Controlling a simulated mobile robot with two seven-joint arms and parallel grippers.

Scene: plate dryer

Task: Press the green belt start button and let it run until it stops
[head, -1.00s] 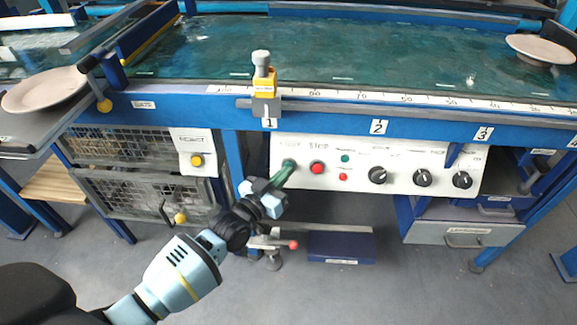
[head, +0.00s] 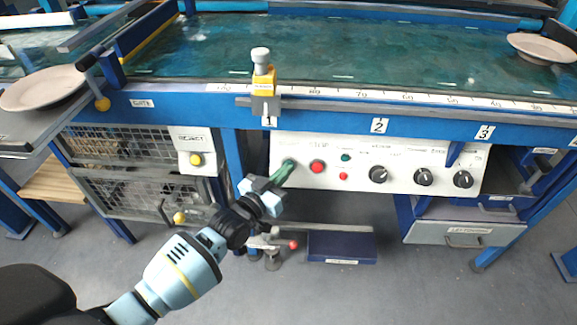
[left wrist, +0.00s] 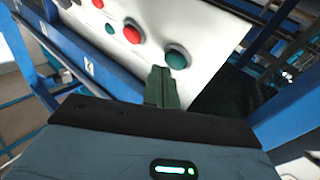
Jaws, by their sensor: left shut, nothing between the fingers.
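The green start button (head: 287,163) is on the left end of the white control panel, partly covered by my fingertips in the head view. In the left wrist view the round green button (left wrist: 176,57) has a dark collar. My left gripper (head: 286,171) is shut and empty, its green fingers pointing at this button. In the left wrist view the closed fingertips (left wrist: 160,72) are just beside and below the button; I cannot tell whether they touch it. The belt (head: 330,48) is a wet-looking dark green surface above the panel. My right gripper is not in view.
A red stop button (head: 317,166) is close to the right of the green one. Black knobs (head: 377,174) are further right. A yellow-and-grey stop (head: 263,85) is clamped on the rail above. Plates lie at the far right (head: 543,47) and far left (head: 42,88).

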